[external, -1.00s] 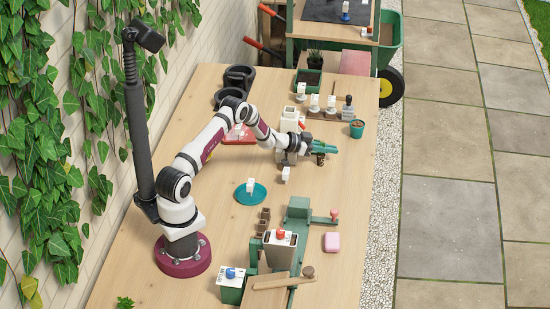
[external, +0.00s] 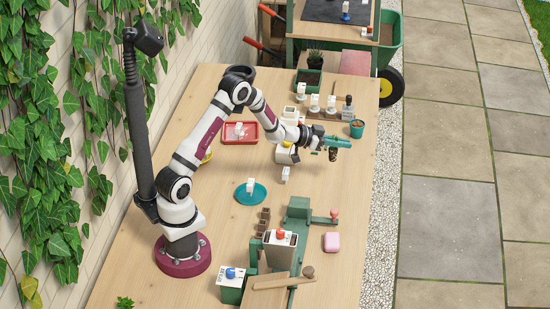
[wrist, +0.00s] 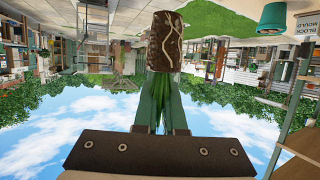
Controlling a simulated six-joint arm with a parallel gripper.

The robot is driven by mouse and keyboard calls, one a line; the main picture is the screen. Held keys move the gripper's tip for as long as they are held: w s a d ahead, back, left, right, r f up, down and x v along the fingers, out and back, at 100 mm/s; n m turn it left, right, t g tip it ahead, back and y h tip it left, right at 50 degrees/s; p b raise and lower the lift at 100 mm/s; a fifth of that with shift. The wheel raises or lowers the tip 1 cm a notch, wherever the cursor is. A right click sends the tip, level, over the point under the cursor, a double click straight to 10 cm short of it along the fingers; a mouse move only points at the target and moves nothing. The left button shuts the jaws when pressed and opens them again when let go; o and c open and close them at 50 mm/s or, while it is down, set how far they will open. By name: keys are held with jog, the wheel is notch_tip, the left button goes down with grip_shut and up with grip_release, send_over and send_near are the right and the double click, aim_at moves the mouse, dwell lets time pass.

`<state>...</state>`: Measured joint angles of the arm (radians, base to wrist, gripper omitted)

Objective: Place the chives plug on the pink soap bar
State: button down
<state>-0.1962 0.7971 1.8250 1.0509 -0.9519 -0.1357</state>
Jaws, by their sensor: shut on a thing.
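The chives plug (external: 332,154) is a dark brown soil plug held in my gripper (external: 340,143). In the wrist view the plug (wrist: 165,42) shows pale root lines, with green leaves between the green fingers of my gripper (wrist: 160,90). The fingers are shut on it, and it appears to hang above the table. The pink soap bar (external: 332,242) lies on the right part of the table, well below the gripper in the picture, with nothing on top of it.
A green press-like fixture (external: 298,212) with a side arm stands left of the soap bar. A teal saucer (external: 241,198) and red tray (external: 228,140) lie further left. A teal pot (external: 357,130) stands near the right edge. Table between gripper and soap bar looks mostly clear.

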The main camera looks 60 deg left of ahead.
jog(key=s+d+m+g+h, duration=0.1)
jog(key=s+d+m+h, duration=0.1)
jog(key=s+d, duration=0.35)
jog(key=s+d+m+g+h, duration=0.1)
jog(key=s+d, duration=0.1)
jog(key=d, duration=0.6)
jog(key=m+g+h, duration=0.2)
jog(key=m+h, duration=0.1)
send_over(332, 243)
jog(key=w+d, duration=0.1)
jog(key=w, duration=0.2)
notch_tip(332, 243, down, 8)
jog(key=shift+s+r, duration=0.1)
jog(key=shift+s, duration=0.05)
jog(key=shift+f, duration=0.2)
jog(key=c, duration=1)
grip_release()
jog(key=shift+r, duration=0.1)
